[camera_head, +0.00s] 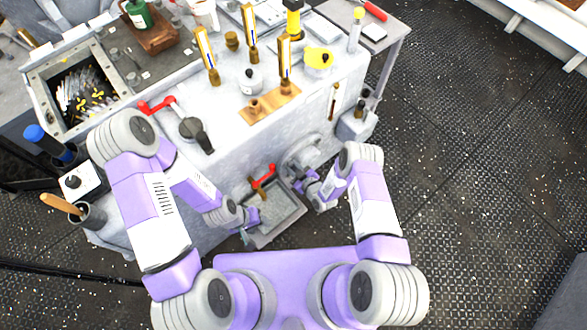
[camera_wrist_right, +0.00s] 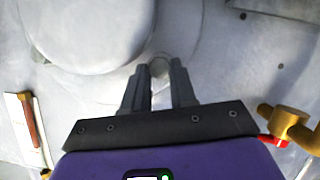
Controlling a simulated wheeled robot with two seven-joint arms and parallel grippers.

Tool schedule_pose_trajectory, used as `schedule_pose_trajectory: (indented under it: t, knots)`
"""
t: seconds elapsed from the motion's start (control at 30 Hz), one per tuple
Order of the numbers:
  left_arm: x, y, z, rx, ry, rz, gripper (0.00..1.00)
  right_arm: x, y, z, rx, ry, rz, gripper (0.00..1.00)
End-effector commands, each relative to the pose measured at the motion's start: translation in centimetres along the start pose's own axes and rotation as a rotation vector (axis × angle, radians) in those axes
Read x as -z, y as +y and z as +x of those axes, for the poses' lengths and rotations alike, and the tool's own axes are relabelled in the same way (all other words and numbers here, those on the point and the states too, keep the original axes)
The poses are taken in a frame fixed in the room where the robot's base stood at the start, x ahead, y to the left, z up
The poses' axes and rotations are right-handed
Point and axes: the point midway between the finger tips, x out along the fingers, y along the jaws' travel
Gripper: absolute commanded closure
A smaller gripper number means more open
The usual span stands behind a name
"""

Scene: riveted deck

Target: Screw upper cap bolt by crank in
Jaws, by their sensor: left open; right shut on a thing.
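A large round grey cap (camera_head: 298,152) stands out from the front of the grey machine; in the right wrist view it fills the upper left (camera_wrist_right: 95,30). My right gripper (camera_head: 299,177) is at this cap. In the right wrist view its dark fingers (camera_wrist_right: 160,78) are shut on a small grey rounded part (camera_wrist_right: 160,66) just below the cap's edge. Whether this is the cap bolt or the crank's grip I cannot tell; the fingers hide most of it. My left gripper (camera_head: 244,236) is open and empty beside the left rim of a grey tray.
The grey tray (camera_head: 275,230) lies below a brass valve with a red handle (camera_head: 263,178). The brass valve also shows at right in the wrist view (camera_wrist_right: 290,122). The bench top holds gauges, a red lever (camera_head: 157,106) and a yellow-topped pot (camera_head: 318,60). The deck at right is clear.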

Motion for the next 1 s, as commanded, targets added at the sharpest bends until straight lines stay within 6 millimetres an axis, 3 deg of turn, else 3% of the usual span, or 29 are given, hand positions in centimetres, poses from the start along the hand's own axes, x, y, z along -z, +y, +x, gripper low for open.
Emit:
schedule_pose_trajectory:
  t: [0.47, 0.5, 0.63, 1.0]
  knots:
    - [0.00, 0.00, -0.01, 0.000, 0.000, 0.000, 0.48, -0.11, 0.10, -0.08, 0.036, -0.003, 0.086, 1.00]
    - [0.00, 0.00, -0.01, 0.000, 0.000, 0.000, 0.48, -0.12, 0.10, -0.08, 0.036, -0.003, 0.085, 0.69]
    - [0.00, 0.00, 0.00, 0.000, 0.000, 0.000, 0.48, -0.10, 0.10, -0.06, 0.035, -0.003, 0.085, 0.49]
    - [0.00, -0.01, 0.00, 0.000, 0.000, 0.000, 0.48, -0.04, 0.28, 0.00, 0.031, -0.001, 0.082, 0.48]
